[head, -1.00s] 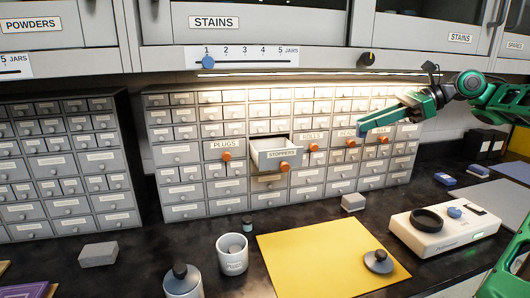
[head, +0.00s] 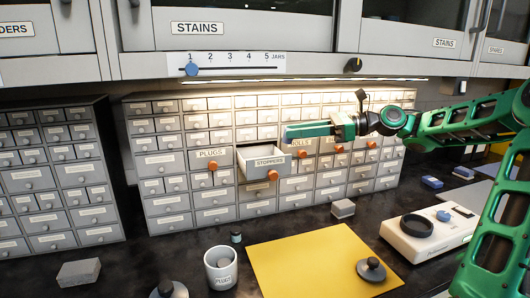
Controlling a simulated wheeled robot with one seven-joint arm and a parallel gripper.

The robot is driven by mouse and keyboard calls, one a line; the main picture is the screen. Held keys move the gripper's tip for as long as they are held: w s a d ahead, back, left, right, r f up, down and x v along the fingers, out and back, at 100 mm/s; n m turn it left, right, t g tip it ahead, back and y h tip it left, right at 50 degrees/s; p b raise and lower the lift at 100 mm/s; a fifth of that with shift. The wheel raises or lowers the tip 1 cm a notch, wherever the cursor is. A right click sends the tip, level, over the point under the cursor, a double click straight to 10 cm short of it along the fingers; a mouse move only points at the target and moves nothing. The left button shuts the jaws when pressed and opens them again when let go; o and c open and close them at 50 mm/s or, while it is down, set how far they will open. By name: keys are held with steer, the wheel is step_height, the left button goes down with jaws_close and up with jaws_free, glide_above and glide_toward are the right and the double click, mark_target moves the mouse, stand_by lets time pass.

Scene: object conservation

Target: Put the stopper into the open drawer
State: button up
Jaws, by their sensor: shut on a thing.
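The open drawer (head: 268,164), labelled STOPPERS, sticks out of the grey cabinet, with an orange knob on its front. My green gripper (head: 287,132) reaches in from the right. Its tip appears just above the drawer's right side, pointing left. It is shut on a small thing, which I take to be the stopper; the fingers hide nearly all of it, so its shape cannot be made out. The inside of the drawer shows only in part.
The PLUGS drawer (head: 212,160) beside it is shut. A yellow mat (head: 300,262) bears a grey knobbed lid (head: 371,269). A white PLUGS cup (head: 221,272), a small dark jar (head: 236,237), a grey block (head: 343,208) and a white device (head: 425,232) stand on the black counter.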

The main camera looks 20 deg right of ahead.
steer(key=x, duration=0.4)
steer(key=r+x, duration=0.1)
steer(key=x, duration=0.1)
step_height(320, 180, down, 2)
steer(key=shift+w+a+f, duration=0.1)
steer(key=shift+a+f, duration=0.05)
steer(key=shift+w+a+f, duration=0.1)
steer(key=shift+a+f, duration=0.1)
steer(key=shift+f, duration=0.4)
steer(key=shift+w+a+f, duration=0.1)
steer(key=shift+a+f, duration=0.15)
steer(key=shift+f, duration=0.3)
steer(key=shift+w+a+f, duration=0.1)
steer(key=shift+a+f, duration=0.1)
steer(key=shift+f, duration=0.4)
steer(key=shift+a+r+g+h, duration=0.15)
steer(key=shift+a+g+h, duration=0.15)
steer(key=shift+h, duration=0.3)
steer(key=shift+w+a+g+h, duration=0.25)
steer(key=shift+g+h, duration=0.15)
steer(key=shift+h, duration=0.4)
steer(key=shift+d+f, duration=0.1)
steer(key=shift+f, duration=0.2)
steer(key=shift+f, duration=0.1)
steer(key=o, duration=1)
steer(key=shift+o, duration=0.2)
